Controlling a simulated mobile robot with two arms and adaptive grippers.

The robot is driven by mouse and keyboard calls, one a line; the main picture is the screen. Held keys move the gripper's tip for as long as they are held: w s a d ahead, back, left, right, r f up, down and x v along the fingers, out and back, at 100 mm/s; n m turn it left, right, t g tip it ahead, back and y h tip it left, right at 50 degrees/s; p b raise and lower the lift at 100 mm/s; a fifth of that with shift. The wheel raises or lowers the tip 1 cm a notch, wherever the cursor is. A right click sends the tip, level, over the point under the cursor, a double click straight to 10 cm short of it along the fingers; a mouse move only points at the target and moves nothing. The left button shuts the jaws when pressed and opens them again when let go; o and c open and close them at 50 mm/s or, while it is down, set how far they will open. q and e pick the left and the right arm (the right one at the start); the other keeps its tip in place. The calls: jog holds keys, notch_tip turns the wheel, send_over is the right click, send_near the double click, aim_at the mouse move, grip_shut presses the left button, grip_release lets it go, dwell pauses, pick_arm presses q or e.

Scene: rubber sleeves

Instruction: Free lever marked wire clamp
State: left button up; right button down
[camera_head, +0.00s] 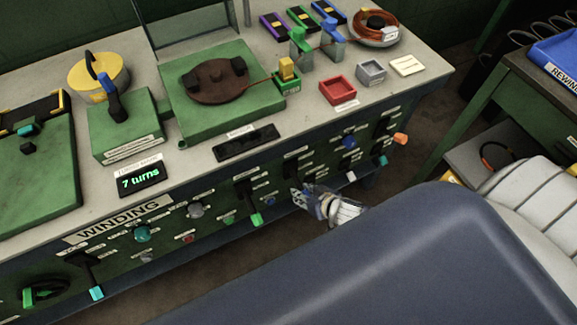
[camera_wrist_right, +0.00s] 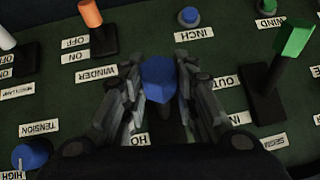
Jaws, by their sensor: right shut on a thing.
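In the right wrist view, my right gripper (camera_wrist_right: 158,92) has its two fingers closed around the blue handle (camera_wrist_right: 158,76) of a lever on the green panel. The lever's base and part of a label beginning "HO" are hidden by the fingers. No label reading "wire clamp" can be made out. In the head view, my right gripper (camera_head: 302,198) is at the front panel, right of a green-handled lever (camera_head: 255,217), and hides what it holds. My left gripper is not in view.
In the right wrist view, an orange lever (camera_wrist_right: 91,14) stands left of the gripper and a green lever (camera_wrist_right: 294,38) right of it. A blue button (camera_wrist_right: 188,16) and a blue knob (camera_wrist_right: 33,153) are nearby. A display (camera_head: 142,179) reads "7 turns" in the head view.

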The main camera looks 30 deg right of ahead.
jog(key=f+t+b, duration=0.2)
jog(key=b, duration=0.2)
jog(key=shift+w+f, duration=0.15)
jog(key=shift+w, duration=0.05)
jog(key=shift+w+t+b, duration=0.15)
jog(key=shift+t+b, duration=0.35)
jog(key=shift+b, duration=0.4)
jog(key=shift+w+b, duration=0.1)
jog(key=shift+b, duration=0.2)
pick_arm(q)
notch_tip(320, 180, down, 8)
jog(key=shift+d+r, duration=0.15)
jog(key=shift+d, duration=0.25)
pick_arm(e)
jog(key=c, duration=1.2)
grip_release()
jog(key=shift+w, duration=0.1)
jog(key=shift+c, duration=0.2)
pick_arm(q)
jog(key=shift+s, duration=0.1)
pick_arm(e)
jog(key=shift+s+r, duration=0.2)
jog(key=shift+s, duration=0.25)
jog(key=v, duration=1.1)
